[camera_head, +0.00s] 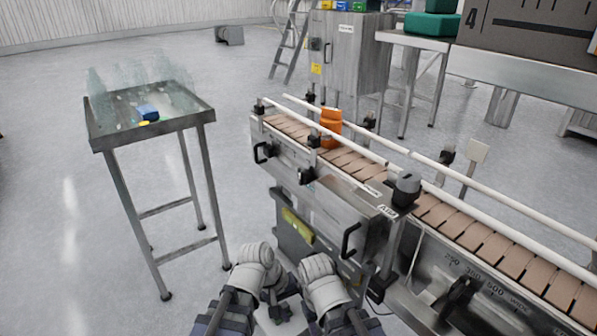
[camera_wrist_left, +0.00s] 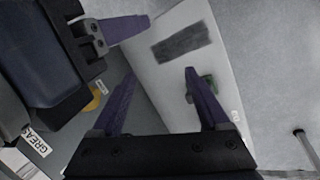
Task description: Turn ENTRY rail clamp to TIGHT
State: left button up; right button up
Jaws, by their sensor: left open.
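The conveyor (camera_head: 440,212) carries white guide rails held by several dark clamps. One large dark grey knob (camera_head: 405,188) stands at the near rail beside a small white label (camera_head: 387,212); I cannot read its lettering surely. Another dark clamp (camera_head: 313,141) sits at the rail farther back. Which one is the ENTRY clamp, and its setting, I cannot tell. My left gripper (camera_head: 279,302) is low in front of the machine, away from the clamps. In the left wrist view its two purple fingers (camera_wrist_left: 160,74) are apart and empty. A purple finger of my right gripper (camera_wrist_left: 125,28) shows upper left.
A steel table (camera_head: 101,136) with clear items and a blue object stands at left. Black handles (camera_head: 350,240) stick out from the machine's front. Open floor lies between table and conveyor.

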pick_arm(q)
jog(key=w+d+r+n+t+h+p, duration=0.2)
jog(key=w+r+n+h, duration=0.3)
jog(key=w+r+n, duration=0.25)
jog(key=n+t+h+p, duration=0.2)
jog(key=n+t+h, duration=0.45)
jog(key=n, duration=0.65)
send_near(302, 178)
jog(key=d+t+y, duration=0.2)
jog(key=shift+m+h, duration=0.25)
jog(key=shift+x, duration=3.7)
pick_arm(e)
jog(key=shift+r, duration=2.3)
pick_arm(q)
jog(key=shift+r, duration=0.1)
grip_shut()
